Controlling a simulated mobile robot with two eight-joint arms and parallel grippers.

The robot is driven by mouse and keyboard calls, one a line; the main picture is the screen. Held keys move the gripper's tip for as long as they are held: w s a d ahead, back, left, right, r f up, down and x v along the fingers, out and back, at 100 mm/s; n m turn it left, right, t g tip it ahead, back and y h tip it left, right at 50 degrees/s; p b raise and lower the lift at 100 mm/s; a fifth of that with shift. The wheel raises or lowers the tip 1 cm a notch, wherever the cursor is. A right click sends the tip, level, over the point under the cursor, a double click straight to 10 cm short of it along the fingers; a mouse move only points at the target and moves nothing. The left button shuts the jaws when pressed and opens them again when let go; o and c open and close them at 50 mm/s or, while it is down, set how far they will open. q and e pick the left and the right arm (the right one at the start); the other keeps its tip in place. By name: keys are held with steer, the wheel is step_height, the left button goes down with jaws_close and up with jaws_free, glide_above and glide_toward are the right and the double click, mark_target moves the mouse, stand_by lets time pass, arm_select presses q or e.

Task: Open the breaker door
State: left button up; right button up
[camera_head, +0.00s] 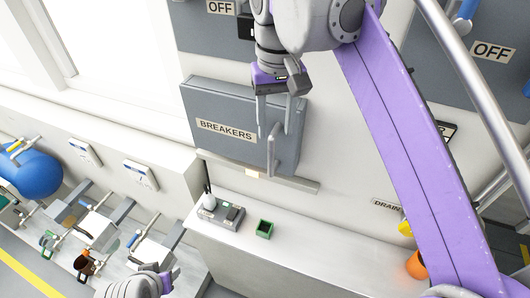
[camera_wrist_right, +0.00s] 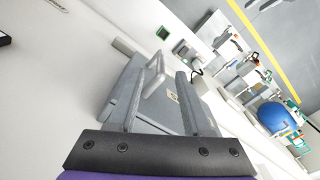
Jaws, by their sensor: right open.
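The grey breaker box (camera_head: 228,104) with its BREAKERS label is mounted on the wall, and its door looks shut. A light grey bar handle (camera_head: 273,150) stands on the right part of the door. My right gripper (camera_head: 275,130) is open in front of the door, its fingers pointing down toward the handle. In the right wrist view the box (camera_wrist_right: 165,109) lies ahead and the handle (camera_wrist_right: 155,70) shows between the open fingertips (camera_wrist_right: 160,74). I see no clear contact. Part of my left arm shows at the bottom edge; its jaws cannot be made out.
A ledge (camera_head: 300,240) below the box carries a grey device (camera_head: 222,214) with a black antenna and a green-rimmed container (camera_head: 265,229). A blue tank (camera_head: 35,174) stands at far left. A metal rail (camera_head: 480,90) crosses the right side near my purple arm.

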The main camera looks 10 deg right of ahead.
mark_target(271, 152)
steer(key=w, duration=0.2)
steer(key=shift+w+a+f, duration=0.15)
steer(key=shift+w+f, duration=0.1)
steer(key=shift+w, duration=0.15)
steer(key=f, duration=0.2)
steer(key=s+f+b, duration=0.1)
steer(key=f, duration=0.2)
steer(key=shift+s+f, duration=0.35)
steer(key=f, duration=0.1)
steer(key=w+f, duration=0.1)
steer(key=f, duration=0.1)
steer(key=shift+f+b, duration=0.25)
steer(key=shift+b, duration=0.05)
steer(key=shift+s+f, duration=0.25)
steer(key=shift+f, duration=0.05)
arm_select(q)
steer(key=shift+w+f, duration=0.25)
steer(key=shift+f, duration=0.95)
arm_select(e)
steer(key=shift+c, duration=0.2)
steer(key=shift+w, duration=0.1)
steer(key=shift+c, duration=1.2)
jaws_close()
